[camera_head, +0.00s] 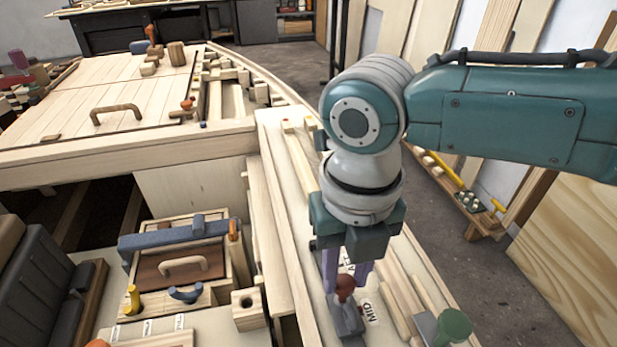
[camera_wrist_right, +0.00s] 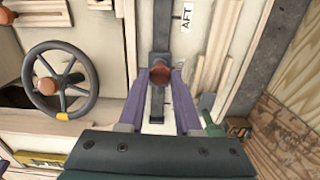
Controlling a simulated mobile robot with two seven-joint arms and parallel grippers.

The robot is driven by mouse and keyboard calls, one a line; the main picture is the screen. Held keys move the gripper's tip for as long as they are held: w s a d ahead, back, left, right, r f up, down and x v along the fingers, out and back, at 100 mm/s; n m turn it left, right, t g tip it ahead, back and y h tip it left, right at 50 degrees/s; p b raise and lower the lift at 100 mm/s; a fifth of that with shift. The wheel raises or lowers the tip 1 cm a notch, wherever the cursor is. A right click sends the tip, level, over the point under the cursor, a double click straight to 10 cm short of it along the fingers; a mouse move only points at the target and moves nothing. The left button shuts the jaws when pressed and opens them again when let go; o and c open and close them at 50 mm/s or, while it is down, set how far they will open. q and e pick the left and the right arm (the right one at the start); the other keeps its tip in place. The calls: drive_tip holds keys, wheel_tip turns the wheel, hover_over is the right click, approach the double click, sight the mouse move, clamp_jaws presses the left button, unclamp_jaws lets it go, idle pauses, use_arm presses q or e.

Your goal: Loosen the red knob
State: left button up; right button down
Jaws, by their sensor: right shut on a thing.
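The red knob (camera_head: 345,287) sits on a dark grey metal fitting (camera_head: 345,318) on the wooden side deck, by a white label reading MID. In the right wrist view the red knob (camera_wrist_right: 160,73) shows between the fingertips, on a dark bar that runs lengthwise. My right gripper (camera_head: 345,272) reaches down from above, its purple fingers on either side of the knob. In the wrist view the right gripper (camera_wrist_right: 160,76) is closed on the knob.
A green knob (camera_head: 453,325) stands just right of the fitting, close to my right gripper. A steering wheel (camera_wrist_right: 60,82) shows left in the wrist view. A wooden box with a blue bar (camera_head: 173,236) lies left. Open floor (camera_head: 420,215) lies right of the hull.

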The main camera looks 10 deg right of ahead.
sight(346, 283)
drive_tip(key=shift+s+d+f+n, duration=0.1)
drive_tip(key=shift+f+n, duration=0.05)
drive_tip(key=shift+n, duration=0.15)
drive_tip(key=c, duration=0.6)
unclamp_jaws()
wheel_tip(346, 283, up, 10)
drive_tip(key=p, duration=0.1)
drive_tip(key=shift+p, duration=0.3)
